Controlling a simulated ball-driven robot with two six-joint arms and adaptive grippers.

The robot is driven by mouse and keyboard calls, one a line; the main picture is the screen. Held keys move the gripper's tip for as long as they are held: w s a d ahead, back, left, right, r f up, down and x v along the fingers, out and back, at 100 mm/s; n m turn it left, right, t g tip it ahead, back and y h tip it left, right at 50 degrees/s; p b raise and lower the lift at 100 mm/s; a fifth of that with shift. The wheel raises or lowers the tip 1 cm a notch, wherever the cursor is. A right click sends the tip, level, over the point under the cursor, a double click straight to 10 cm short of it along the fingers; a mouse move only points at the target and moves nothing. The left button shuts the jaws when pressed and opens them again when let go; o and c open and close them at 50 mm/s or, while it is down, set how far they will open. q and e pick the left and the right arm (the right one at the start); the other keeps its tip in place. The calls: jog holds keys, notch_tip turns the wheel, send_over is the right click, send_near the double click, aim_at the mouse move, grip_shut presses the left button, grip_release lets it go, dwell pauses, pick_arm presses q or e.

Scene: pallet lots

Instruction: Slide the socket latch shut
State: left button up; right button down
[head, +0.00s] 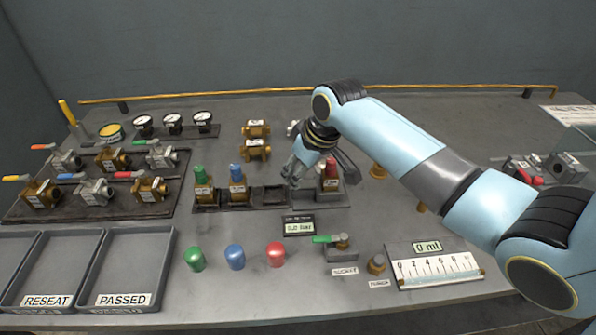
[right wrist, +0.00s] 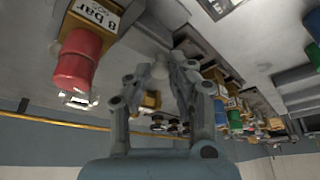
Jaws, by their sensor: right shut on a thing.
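My right gripper (head: 290,180) reaches down at the right end of the dark socket row, just left of the red-capped brass valve (head: 331,178). In the right wrist view my right gripper (right wrist: 160,72) has its fingertips close together on a small pale knob (right wrist: 159,70), which appears to be the socket latch. The fingers hide most of it, and I cannot tell how far the latch is slid. The red-capped valve, labelled 8 bar, also shows in the right wrist view (right wrist: 77,58), beside the fingers and apart from them. My left gripper is not in view.
Green-capped (head: 203,188) and blue-capped (head: 238,186) valves stand in the row, left of an empty socket (head: 268,196). A small display (head: 299,227) lies between. Trays (head: 165,262) are at front left.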

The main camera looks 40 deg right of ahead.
jog(key=shift+s+d+r+p, duration=0.15)
jog(key=shift+s+d+p, duration=0.3)
jog(key=shift+d+p, duration=0.35)
jog(key=shift+f, duration=0.2)
jog(key=c, duration=1.2)
grip_release()
jog(key=shift+s+d, duration=0.1)
jog(key=shift+d, duration=0.05)
jog(key=shift+o, duration=0.2)
jog(key=shift+r, duration=0.25)
jog(key=v, duration=1.1)
jog(key=shift+s+r, duration=0.2)
jog(key=shift+s, duration=0.05)
